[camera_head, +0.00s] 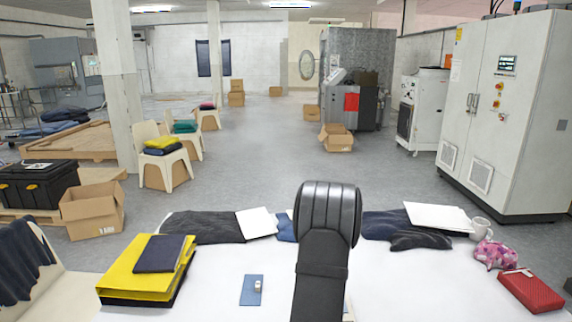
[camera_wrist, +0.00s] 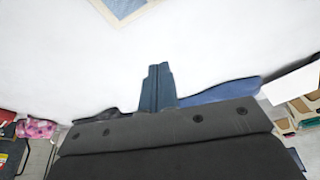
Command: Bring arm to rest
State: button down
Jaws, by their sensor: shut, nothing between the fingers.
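My gripper (camera_wrist: 158,72) shows in the wrist view, its two dark fingers together with nothing between them. It is over the white table (camera_wrist: 225,50). In the head view my black arm stands up at the middle of the near table (camera_head: 400,285), and my gripper cannot be made out there. My arm hides part of the table and the things behind it.
Floor beyond is mostly open.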

jog(key=shift+s+d+f+m, duration=0.15)
jog(key=shift+s+d+m, duration=0.15)
jog(key=shift+d+m, duration=0.5)
jog(key=c, duration=1.2)
grip_release()
jog(key=o, duration=0.4)
jog(key=shift+s+a+r, duration=0.1)
jog(key=shift+s+r, duration=0.15)
jog(key=o, duration=0.8)
jog(key=s+a+r+m, duration=0.1)
jog(key=s+r+m, duration=0.2)
jog(key=s+m, duration=0.2)
jog(key=shift+s+r, duration=0.2)
jog(key=shift+r, duration=0.15)
jog(key=s+a+r+m+y, duration=0.1)
jog(key=s+a+r+m, duration=0.25)
jog(key=s+m, duration=0.55)
jog(key=d+x, duration=0.1)
jog(key=x, duration=0.8)
jog(key=shift+f, duration=0.4)
